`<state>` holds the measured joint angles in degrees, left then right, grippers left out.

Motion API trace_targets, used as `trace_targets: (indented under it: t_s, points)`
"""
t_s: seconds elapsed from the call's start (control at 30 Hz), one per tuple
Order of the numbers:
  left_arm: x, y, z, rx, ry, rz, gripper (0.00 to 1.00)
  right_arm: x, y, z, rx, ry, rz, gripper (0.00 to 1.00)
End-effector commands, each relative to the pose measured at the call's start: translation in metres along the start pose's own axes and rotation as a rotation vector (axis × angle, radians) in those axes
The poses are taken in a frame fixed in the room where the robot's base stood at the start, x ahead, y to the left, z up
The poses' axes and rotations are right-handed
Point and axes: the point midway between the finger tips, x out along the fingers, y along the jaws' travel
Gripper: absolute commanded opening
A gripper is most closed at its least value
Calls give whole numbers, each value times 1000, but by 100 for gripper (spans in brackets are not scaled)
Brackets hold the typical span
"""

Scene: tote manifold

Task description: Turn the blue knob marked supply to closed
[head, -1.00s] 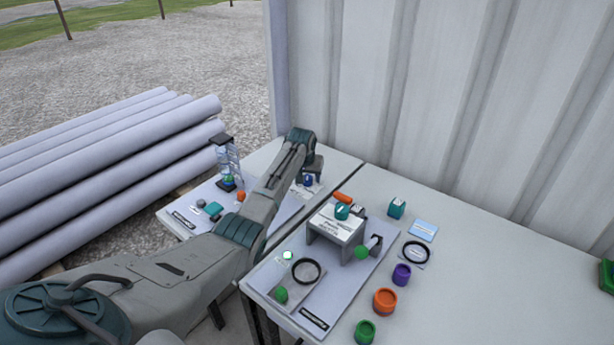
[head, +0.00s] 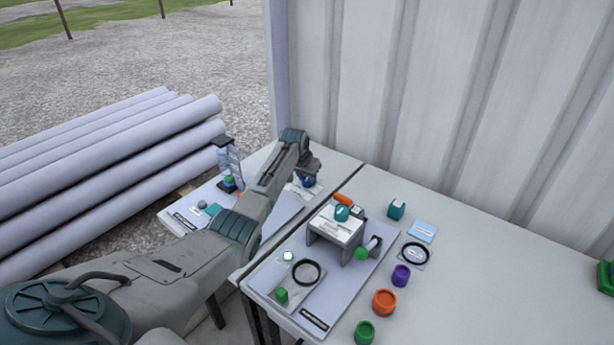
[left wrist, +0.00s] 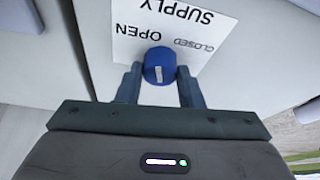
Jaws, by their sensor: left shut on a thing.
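The blue supply knob (head: 309,182) sits on a panel at the back of the left table, partly hidden by my left gripper (head: 313,172). In the left wrist view the knob (left wrist: 159,65) is between the two fingers of my left gripper (left wrist: 158,82), which is shut on it. A white bar on the knob runs nearly up and down in that view. The white label (left wrist: 180,22) reads SUPPLY upside down, with OPEN on the picture's left of the knob and CLOSED on its upper right. My right gripper is not in view.
A grey stand with a teal knob (head: 342,213) is on the nearer board. Several coloured caps, including an orange one (head: 384,302), stand on the right table. A clear bottle-like column (head: 231,166) stands at the left. A corrugated wall (head: 430,90) rises behind the tables.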

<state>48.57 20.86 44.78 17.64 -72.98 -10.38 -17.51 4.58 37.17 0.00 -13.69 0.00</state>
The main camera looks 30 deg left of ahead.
Motion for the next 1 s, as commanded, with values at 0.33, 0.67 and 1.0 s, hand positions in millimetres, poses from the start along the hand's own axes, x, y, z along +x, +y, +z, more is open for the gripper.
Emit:
trace_targets:
  t_s: [0.33, 0.67, 1.0]
  points:
    - [2, -3, -1, 301, 3, 125, 11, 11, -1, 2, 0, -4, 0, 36]
    - [4, -4, -1, 567, 2, 236, 11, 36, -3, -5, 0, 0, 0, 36]
    - [4, -4, -2, 742, 3, 308, 11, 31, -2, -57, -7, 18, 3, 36]
